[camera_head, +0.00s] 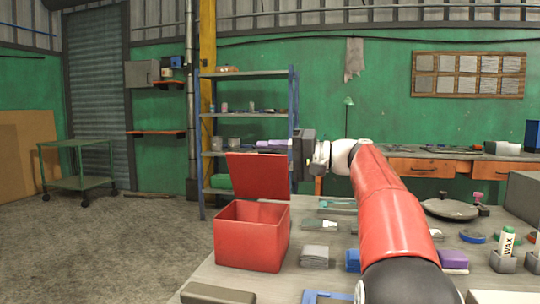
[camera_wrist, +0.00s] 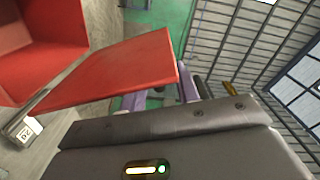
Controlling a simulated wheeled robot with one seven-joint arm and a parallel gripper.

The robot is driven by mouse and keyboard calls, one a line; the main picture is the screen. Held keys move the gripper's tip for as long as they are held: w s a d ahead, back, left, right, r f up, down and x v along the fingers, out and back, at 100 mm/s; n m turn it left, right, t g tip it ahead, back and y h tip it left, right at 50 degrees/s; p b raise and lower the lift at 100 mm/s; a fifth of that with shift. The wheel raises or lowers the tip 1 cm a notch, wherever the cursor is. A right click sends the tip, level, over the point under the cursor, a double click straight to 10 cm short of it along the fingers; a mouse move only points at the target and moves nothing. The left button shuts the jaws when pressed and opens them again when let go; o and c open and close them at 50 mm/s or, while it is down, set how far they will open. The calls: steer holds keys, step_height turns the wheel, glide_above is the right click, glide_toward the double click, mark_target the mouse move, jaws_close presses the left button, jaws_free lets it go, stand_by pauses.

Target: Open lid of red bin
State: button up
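The red bin (camera_head: 250,240) stands on the left part of the workbench. Its red lid (camera_head: 258,176) is raised, standing nearly upright at the back edge of the opening. In the wrist view the lid (camera_wrist: 115,72) spans the middle, with the red bin (camera_wrist: 45,60) at upper left. My gripper (camera_head: 272,145) is at the lid's upper right edge in the head view, with a purple part just above the lid. In the wrist view my gripper's dark body fills the bottom. Its fingertips are partly hidden behind the lid and body, so their spacing and any contact are unclear.
The workbench (camera_head: 195,278) holds grey blocks, a purple-topped block (camera_head: 453,260), a wax bottle (camera_head: 506,242) and a round pan (camera_head: 450,209). A metal shelf (camera_head: 245,75) stands behind the bin. A green cart (camera_head: 78,160) is far left; the floor between is clear.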

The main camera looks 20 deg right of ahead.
steer(key=v, duration=0.7)
steer(key=shift+s+d, duration=0.25)
steer(key=shift+d, duration=0.05)
